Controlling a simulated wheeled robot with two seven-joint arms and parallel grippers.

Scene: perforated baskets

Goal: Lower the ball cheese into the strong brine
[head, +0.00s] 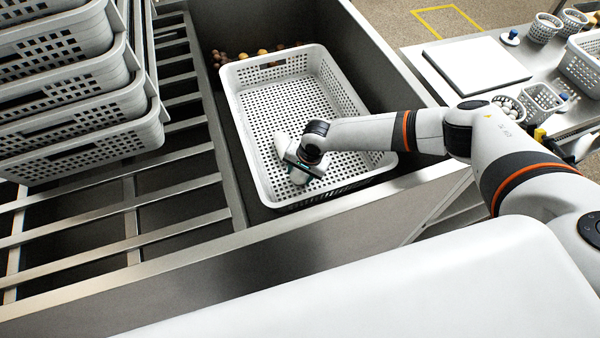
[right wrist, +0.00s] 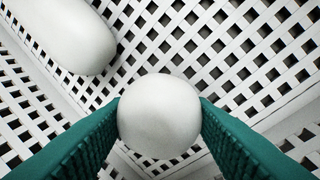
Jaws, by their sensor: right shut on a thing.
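A white ball cheese (right wrist: 158,117) is between the green fingers of my right gripper (right wrist: 160,108) in the right wrist view, with a finger pressed on each side. In the head view this gripper (head: 299,175) is inside a white perforated basket (head: 235,112), near its front wall, and mostly covers the ball. I cannot tell whether the ball touches the basket floor. A longer white piece (right wrist: 66,32) lies in the same basket beside the gripper. No liquid that I can identify as brine shows. My left gripper is out of view.
The basket stands in a dark steel-walled basin (head: 330,22). Small round brown and yellow things (head: 262,52) lie behind it. Stacked white baskets (head: 85,150) stand left on a slatted rack (head: 165,200). A side table at right holds a white board (head: 476,66) and small perforated baskets (head: 541,98).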

